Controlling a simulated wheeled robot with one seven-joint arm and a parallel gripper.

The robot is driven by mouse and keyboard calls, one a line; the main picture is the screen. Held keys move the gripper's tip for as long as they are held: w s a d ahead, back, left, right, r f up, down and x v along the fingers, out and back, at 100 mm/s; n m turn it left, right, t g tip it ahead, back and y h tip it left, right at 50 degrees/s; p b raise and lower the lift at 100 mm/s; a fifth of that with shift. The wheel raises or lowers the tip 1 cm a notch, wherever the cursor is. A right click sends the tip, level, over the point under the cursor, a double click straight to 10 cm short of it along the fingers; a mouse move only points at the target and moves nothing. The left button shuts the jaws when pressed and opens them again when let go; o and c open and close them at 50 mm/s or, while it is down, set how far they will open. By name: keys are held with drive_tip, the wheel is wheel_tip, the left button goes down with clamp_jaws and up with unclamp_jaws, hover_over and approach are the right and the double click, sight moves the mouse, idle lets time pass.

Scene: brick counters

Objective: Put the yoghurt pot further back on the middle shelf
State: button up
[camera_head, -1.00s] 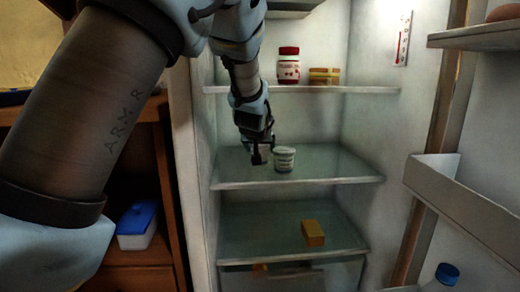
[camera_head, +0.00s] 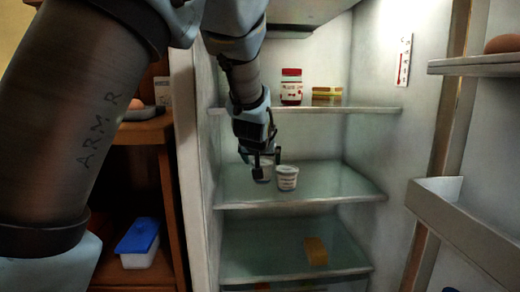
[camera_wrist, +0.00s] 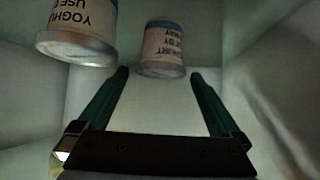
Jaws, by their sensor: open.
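Two white yoghurt pots stand on the middle glass shelf (camera_head: 345,193) of the fridge. One pot (camera_head: 287,180) is in plain sight near the front edge, just right of my gripper (camera_head: 267,166). The other pot (camera_head: 264,173) is partly hidden behind my fingers. In the wrist view both pots appear upside down. One pot (camera_wrist: 163,48) lies ahead, between the lines of my open green fingers (camera_wrist: 160,74), near or beyond their tips. The larger, nearer pot (camera_wrist: 75,35) is outside them at upper left. My gripper is empty; I cannot tell whether it touches a pot.
The fridge wall is close on the left. The middle shelf's right side is clear.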

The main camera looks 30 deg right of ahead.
drive_tip(key=p+v, duration=0.2)
drive_tip(key=v, duration=0.4)
drive_tip(key=shift+s+r+p, duration=0.15)
drive_tip(key=shift+r+p, duration=0.05)
drive_tip(key=shift+p, duration=0.1)
drive_tip(key=shift+s+a, duration=0.1)
drive_tip(key=shift+a, duration=0.1)
